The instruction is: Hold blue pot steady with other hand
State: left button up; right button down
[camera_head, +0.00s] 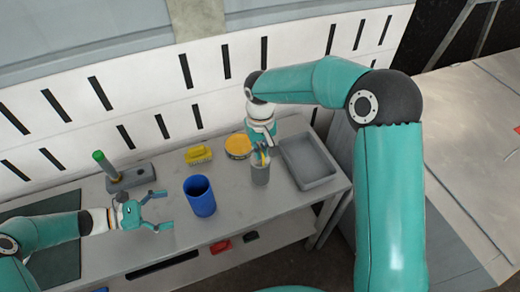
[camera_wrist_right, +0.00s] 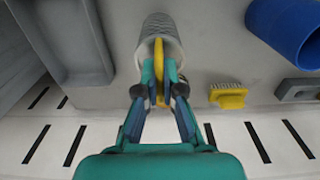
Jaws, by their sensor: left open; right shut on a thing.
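The blue pot (camera_head: 200,198) stands upright on the grey table, open at the top. It also shows at the top right of the right wrist view (camera_wrist_right: 284,30). My left gripper (camera_head: 165,210) is open and empty, just left of the pot, its fingers pointing at it and apart from it. My right gripper (camera_head: 262,152) is shut on a thin yellow object (camera_wrist_right: 159,58) that is at the mouth of a grey cylindrical cup (camera_head: 260,176). The cup also shows in the right wrist view (camera_wrist_right: 161,28). The yellow object's lower end is hidden.
A grey tray (camera_head: 328,181) lies right of the cup. A yellow brush (camera_head: 198,154) and a yellow round container (camera_head: 238,143) are behind. A grey block with a green-topped handle (camera_head: 105,162) is at back left. The slotted white wall closes the back.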

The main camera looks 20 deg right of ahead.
aim_at(195, 205)
pick_arm(q)
jog(key=shift+d+f, duration=0.15)
jog(key=shift+d, duration=0.3)
pick_arm(e)
jog(key=shift+r, duration=0.15)
pick_arm(q)
jog(key=p+x, duration=0.1)
jog(key=x, duration=0.3)
jog(key=shift+d, duration=0.3)
pick_arm(e)
jog(key=shift+r, duration=0.4)
pick_arm(q)
jog(key=b+x, duration=0.1)
jog(key=x, duration=0.2)
jog(key=shift+f, duration=0.25)
pick_arm(e)
jog(key=shift+f, duration=0.75)
pick_arm(q)
jog(key=shift+d+f+b, duration=0.1)
jog(key=shift+d+b, duration=0.3)
jog(key=shift+d, duration=0.2)
pick_arm(e)
jog(key=shift+f, duration=0.2)
pick_arm(q)
jog(key=c, duration=1.2)
